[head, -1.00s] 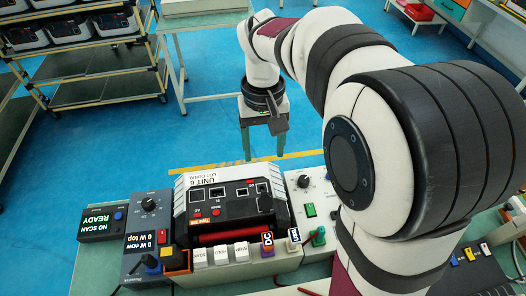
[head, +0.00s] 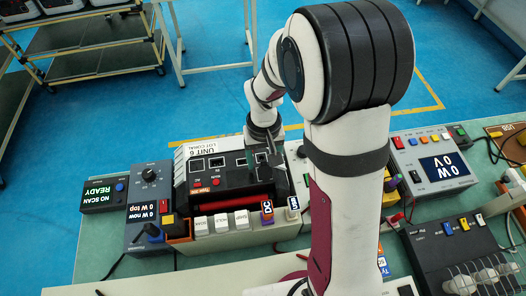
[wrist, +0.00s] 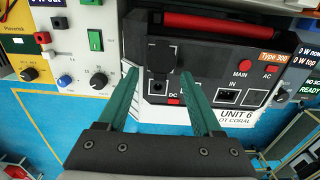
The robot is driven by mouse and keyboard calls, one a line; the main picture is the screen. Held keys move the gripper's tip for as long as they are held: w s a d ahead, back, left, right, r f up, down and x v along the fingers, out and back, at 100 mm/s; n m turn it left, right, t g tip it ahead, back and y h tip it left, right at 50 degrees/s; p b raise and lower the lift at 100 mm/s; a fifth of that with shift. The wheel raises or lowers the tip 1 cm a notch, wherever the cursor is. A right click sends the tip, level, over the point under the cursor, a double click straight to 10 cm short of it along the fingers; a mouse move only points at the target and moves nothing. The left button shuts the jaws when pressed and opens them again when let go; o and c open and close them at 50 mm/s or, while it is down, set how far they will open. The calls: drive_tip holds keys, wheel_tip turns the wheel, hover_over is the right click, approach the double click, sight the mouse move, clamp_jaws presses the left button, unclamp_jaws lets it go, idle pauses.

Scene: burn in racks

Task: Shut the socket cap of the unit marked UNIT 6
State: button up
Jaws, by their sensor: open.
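The unit marked UNIT 6 (head: 222,200) is a black box with a white label edge, lying in the bench fixture; its lettering also shows in the wrist view (wrist: 237,112). Its socket cap (wrist: 161,54) is a dark square flap that appears swung open, off the round DC socket (wrist: 159,87). My gripper (wrist: 158,73) is open and empty, its two green fingers pointing at the panel on either side of the socket, with the cap just beyond the tips. I cannot tell whether they touch. In the head view my gripper (head: 262,162) is over the unit's right part, hiding the cap.
A red bar (wrist: 207,20) runs along the unit's edge. A knob panel (wrist: 80,50) stands beside the unit. A grey power supply (head: 432,170) is to the right in the head view, and a NO SCAN READY box (head: 103,194) is at the left.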

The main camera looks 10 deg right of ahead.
clamp_jaws()
drive_tip(key=g, duration=0.1)
drive_tip(key=w+f+g, duration=0.1)
drive_tip(key=g, duration=0.2)
drive_tip(key=shift+w+f, duration=0.25)
idle(0.4)
unclamp_jaws()
